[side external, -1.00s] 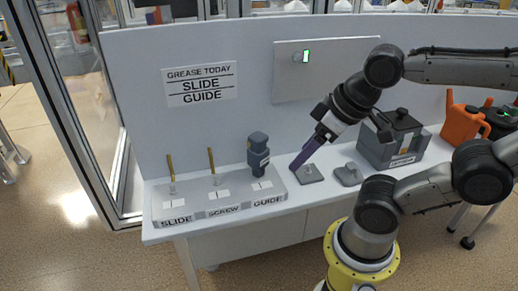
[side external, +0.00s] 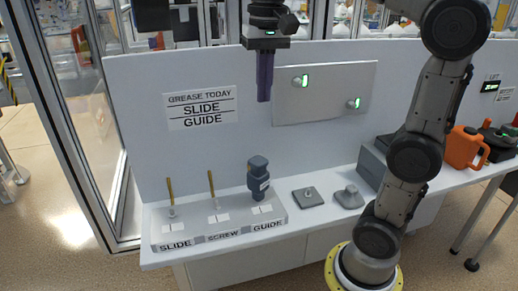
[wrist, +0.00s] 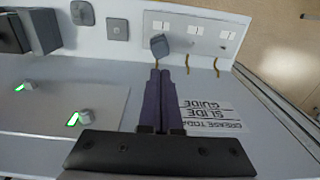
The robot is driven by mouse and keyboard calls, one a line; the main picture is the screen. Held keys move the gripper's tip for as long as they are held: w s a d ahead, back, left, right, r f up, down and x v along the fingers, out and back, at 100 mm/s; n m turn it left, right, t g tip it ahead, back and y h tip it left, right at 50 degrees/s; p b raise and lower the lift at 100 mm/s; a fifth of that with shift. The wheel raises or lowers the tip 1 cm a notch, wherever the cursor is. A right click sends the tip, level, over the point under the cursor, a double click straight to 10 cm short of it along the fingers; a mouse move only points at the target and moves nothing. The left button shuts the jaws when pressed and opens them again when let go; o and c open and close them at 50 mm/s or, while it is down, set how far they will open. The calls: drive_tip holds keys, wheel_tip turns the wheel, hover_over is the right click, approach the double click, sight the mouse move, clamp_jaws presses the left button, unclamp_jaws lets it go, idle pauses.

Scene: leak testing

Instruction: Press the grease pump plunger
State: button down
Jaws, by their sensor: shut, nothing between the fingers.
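My gripper (side external: 264,96) points straight down in front of the upright back panel, high above the bench, its purple fingers together and empty. In the wrist view the fingers (wrist: 160,75) lie side by side. A blue-grey upright device (side external: 258,172) stands in the GUIDE place of the labelled tray (side external: 160,240); it also shows just beyond the fingertips in the wrist view (wrist: 159,45). Thin brass rods stand in the SLIDE (side external: 170,190) and SCREW (side external: 211,184) places. A grey plate with a small button (side external: 308,197) and a grey block with a knob (side external: 349,197) sit to the right. Which part is the plunger is unclear.
A sign (side external: 201,107) reads "GREASE TODAY SLIDE GUIDE". A wall plate (side external: 330,95) carries two knobs with green lights. A grey box (side external: 371,165) is partly hidden by my arm. An orange can (side external: 464,147) stands far right. The bench front is clear.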

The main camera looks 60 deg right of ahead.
sight(259, 161)
drive_tip(key=shift+w+d+f, duration=0.45)
drive_tip(key=shift+w+f, duration=0.2)
drive_tip(key=shift+w, duration=0.15)
wheel_tip(259, 161, down, 14)
drive_tip(key=shift+f, duration=0.1)
idle(0.5)
drive_tip(key=shift+f, duration=1.4)
